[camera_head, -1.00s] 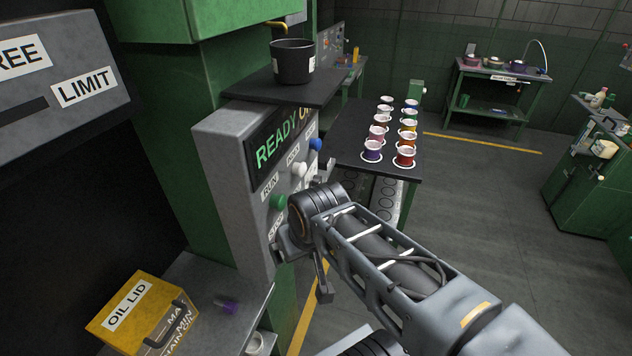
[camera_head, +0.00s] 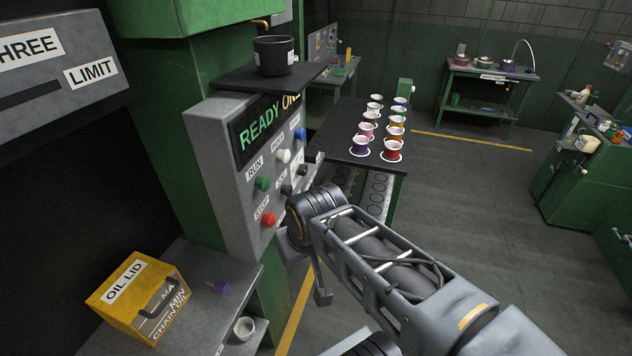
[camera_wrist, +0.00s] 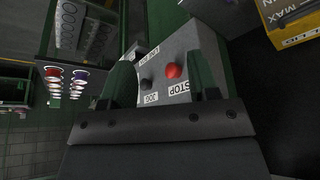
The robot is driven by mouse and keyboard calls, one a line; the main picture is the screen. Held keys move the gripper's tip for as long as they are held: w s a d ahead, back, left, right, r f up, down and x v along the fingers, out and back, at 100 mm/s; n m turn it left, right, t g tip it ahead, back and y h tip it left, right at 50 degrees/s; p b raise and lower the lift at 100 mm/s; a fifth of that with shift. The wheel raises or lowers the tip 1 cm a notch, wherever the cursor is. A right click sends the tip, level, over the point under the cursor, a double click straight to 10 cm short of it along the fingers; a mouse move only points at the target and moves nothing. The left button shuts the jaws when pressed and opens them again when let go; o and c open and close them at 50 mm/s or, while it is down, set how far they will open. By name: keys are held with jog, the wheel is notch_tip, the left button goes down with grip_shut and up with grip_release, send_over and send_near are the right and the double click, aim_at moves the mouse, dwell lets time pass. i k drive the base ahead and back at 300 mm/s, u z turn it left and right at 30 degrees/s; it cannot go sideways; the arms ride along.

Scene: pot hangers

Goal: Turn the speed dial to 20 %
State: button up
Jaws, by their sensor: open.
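The grey control panel (camera_head: 215,155) shows a green RUN button (camera_head: 262,184), a white button (camera_head: 283,156), a blue button (camera_head: 299,134) and a red STOP button (camera_head: 268,219). A black knob (camera_head: 286,190) and a dark dial-like part (camera_head: 303,169) sit to their right; I cannot read which is the speed dial or its setting. In the wrist view, my gripper (camera_wrist: 160,72) is open, its dark green fingers apart and facing the panel. The red STOP button (camera_wrist: 174,71) and the black JOG knob (camera_wrist: 146,85) show between the fingers. My wrist hides the panel's lower right in the head view.
A shelf above the panel holds a black pot (camera_head: 273,57). A yellow oil box (camera_head: 140,298) stands on a ledge at lower left. A black table (camera_head: 340,125) behind carries several coloured spools.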

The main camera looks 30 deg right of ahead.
aim_at(302, 169)
jog(key=u, duration=0.65)
jog(key=k, duration=0.15)
jog(key=z, duration=1.4)
jog(key=i, duration=0.5)
jog(key=u, duration=0.75)
